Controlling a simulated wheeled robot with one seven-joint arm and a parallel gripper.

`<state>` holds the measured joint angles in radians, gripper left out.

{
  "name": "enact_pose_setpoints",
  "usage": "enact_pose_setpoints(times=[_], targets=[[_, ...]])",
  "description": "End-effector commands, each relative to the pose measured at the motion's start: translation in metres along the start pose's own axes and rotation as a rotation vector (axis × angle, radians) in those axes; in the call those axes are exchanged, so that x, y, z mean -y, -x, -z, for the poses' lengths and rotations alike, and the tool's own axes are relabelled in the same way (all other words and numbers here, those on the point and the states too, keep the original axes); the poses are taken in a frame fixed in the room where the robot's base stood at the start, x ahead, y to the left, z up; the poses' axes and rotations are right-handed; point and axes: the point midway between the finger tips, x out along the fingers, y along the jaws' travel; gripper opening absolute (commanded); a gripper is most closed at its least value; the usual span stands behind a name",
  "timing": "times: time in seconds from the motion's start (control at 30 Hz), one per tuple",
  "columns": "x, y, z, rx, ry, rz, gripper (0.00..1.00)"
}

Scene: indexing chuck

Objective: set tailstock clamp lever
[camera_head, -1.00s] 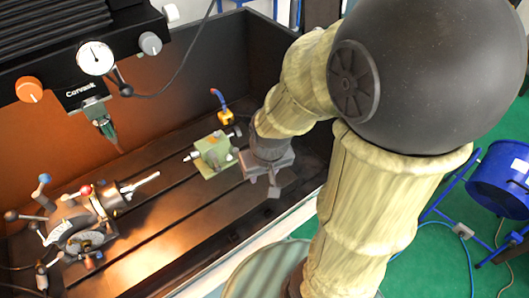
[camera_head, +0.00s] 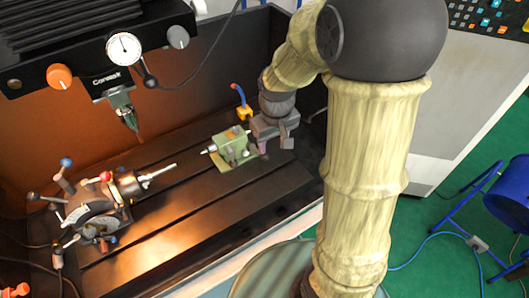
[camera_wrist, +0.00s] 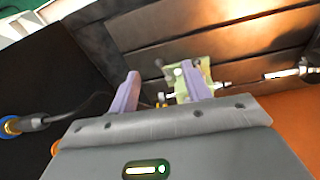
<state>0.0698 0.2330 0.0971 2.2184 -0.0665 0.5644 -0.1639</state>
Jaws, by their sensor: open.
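The tailstock (camera_head: 231,149) is a small green block with a silver spindle, standing on the dark slotted table. It also shows in the wrist view (camera_wrist: 181,82), partly behind a finger. I cannot clearly make out its clamp lever. My gripper (camera_head: 275,150) is just right of the tailstock in the head view, pointing down. In the wrist view my gripper (camera_wrist: 160,80) has its two purple fingers wide apart with nothing held between them. The tailstock lies beyond the right finger there. I cannot tell whether any finger touches it.
The indexing chuck (camera_head: 95,210) with several ball-ended levers stands at the left of the table. The machine head (camera_head: 120,90) with a dial hangs above. A blue hose with a yellow base (camera_head: 243,108) stands behind the tailstock. The slotted table between chuck and tailstock is clear.

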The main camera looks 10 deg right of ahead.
Motion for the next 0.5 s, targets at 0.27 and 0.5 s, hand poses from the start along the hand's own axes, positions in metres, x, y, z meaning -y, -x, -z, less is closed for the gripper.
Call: enact_pose_setpoints(times=[0.27,0.5], targets=[[-0.022,-0.021,0.083,0.094,0.220,0.042,0.48],[-0.030,-0.027,0.103,0.117,0.280,0.058,0.48]])
